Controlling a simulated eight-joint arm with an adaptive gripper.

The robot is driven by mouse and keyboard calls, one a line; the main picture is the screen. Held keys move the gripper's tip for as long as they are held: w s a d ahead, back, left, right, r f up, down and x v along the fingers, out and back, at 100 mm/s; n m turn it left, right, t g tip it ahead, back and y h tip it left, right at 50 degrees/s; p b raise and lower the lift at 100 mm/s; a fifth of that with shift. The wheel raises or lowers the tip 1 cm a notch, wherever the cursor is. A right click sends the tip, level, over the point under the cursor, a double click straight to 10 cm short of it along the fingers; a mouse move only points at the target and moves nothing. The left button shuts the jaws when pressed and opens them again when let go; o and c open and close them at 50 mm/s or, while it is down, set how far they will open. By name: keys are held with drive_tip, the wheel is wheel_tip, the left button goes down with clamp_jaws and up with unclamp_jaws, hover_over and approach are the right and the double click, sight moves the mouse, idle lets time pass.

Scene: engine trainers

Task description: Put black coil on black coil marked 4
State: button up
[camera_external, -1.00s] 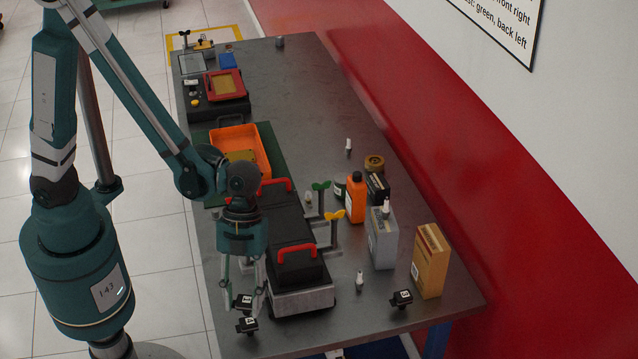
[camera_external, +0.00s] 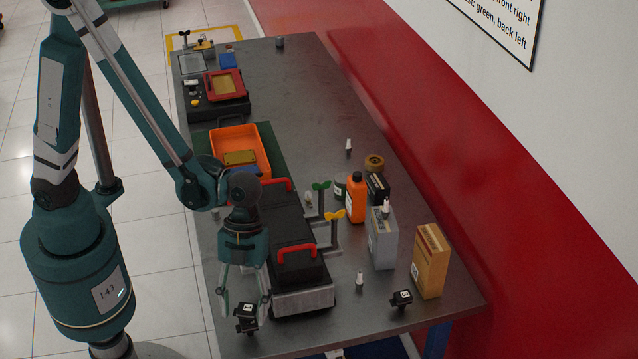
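My gripper (camera_external: 243,298) is open, pointing down, with its fingers spread on either side of a black coil (camera_external: 246,312) near the table's front left edge. The fingers look clear of it. The coil has a white label on top. Directly below it is black coil material at the same spot (camera_external: 247,328), so the two coils appear stacked, the lower one mostly hidden. Its marking cannot be read now. Another black coil (camera_external: 402,299) with a white label stands apart at the front right of the table.
A black engine block with red handles (camera_external: 297,255) stands just right of my gripper. A tan box (camera_external: 429,262), a grey canister (camera_external: 382,240), an orange bottle (camera_external: 355,200) and a small spark-plug-like part (camera_external: 359,280) stand further right. An orange tray (camera_external: 262,143) lies behind.

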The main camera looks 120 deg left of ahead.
drive_tip(key=shift+r, duration=0.25)
drive_tip(key=p+v, duration=0.1)
drive_tip(key=v, duration=1.1)
drive_tip(key=shift+p, duration=0.4)
drive_tip(key=shift+d, duration=0.1)
idle(0.6)
drive_tip(key=s+d+r+n+t+y, duration=0.2)
drive_tip(key=s+d+r+n, duration=0.3)
drive_tip(key=r, duration=0.3)
drive_tip(key=s+d+r+n+t+y, duration=0.2)
drive_tip(key=s+d+r+n, duration=0.3)
drive_tip(key=s+r+n, duration=0.3)
drive_tip(key=shift+d+n+t, duration=0.2)
drive_tip(key=shift+n+t, duration=0.1)
drive_tip(key=shift+t, duration=0.4)
